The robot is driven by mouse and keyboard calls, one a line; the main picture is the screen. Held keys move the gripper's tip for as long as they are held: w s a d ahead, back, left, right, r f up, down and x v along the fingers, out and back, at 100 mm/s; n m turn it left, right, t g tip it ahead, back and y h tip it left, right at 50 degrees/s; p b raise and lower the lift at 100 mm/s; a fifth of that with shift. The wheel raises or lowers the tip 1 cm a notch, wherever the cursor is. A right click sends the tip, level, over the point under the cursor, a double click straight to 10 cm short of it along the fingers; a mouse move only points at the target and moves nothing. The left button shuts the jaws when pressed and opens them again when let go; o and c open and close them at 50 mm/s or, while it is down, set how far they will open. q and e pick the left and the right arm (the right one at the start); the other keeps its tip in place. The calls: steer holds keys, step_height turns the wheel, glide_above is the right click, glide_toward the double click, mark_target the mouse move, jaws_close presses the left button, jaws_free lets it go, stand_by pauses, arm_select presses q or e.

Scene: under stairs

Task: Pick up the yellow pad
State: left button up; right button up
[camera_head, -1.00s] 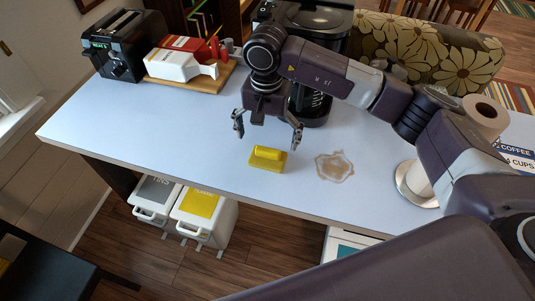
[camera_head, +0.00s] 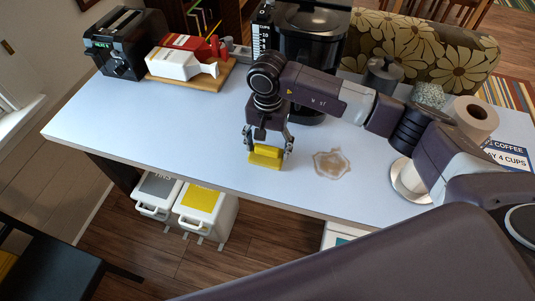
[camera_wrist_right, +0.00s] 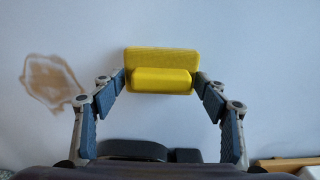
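The yellow pad (camera_head: 265,157) lies on the pale blue counter (camera_head: 180,135) near its front edge. It is a flat block with a raised, rounded handle on top. My right gripper (camera_head: 267,149) is low over the pad with one finger at each end. In the right wrist view the two fingertips (camera_wrist_right: 160,80) press close against the ends of the pad (camera_wrist_right: 160,57), with no clear gap, so the gripper looks shut on it. The pad appears to be still at counter level. My left gripper is not in view.
A brown stain (camera_head: 331,163) lies right of the pad. A coffee machine (camera_head: 312,40) stands behind my right arm. A paper towel roll (camera_head: 475,118) is at the right. A black toaster (camera_head: 128,45) and a wooden board (camera_head: 190,82) with red and white packs are at back left.

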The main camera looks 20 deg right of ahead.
mark_target(267, 146)
steer(key=shift+s+f, duration=0.15)
steer(key=shift+s, duration=0.05)
steer(key=c, duration=0.5)
steer(key=shift+f, duration=0.1)
steer(key=shift+c, duration=0.6)
steer(key=shift+s, duration=0.1)
steer(key=shift+a, duration=0.1)
steer(key=shift+r, duration=0.2)
steer(key=shift+c, duration=1)
steer(key=r+b, duration=0.1)
steer(key=r, duration=0.5)
steer(key=r+b, duration=0.2)
steer(key=r, duration=0.4)
steer(key=r+b, duration=0.2)
steer(key=r, duration=0.4)
steer(key=shift+w+r, duration=0.35)
steer(key=shift+c, duration=0.9)
steer(key=shift+r, duration=0.6)
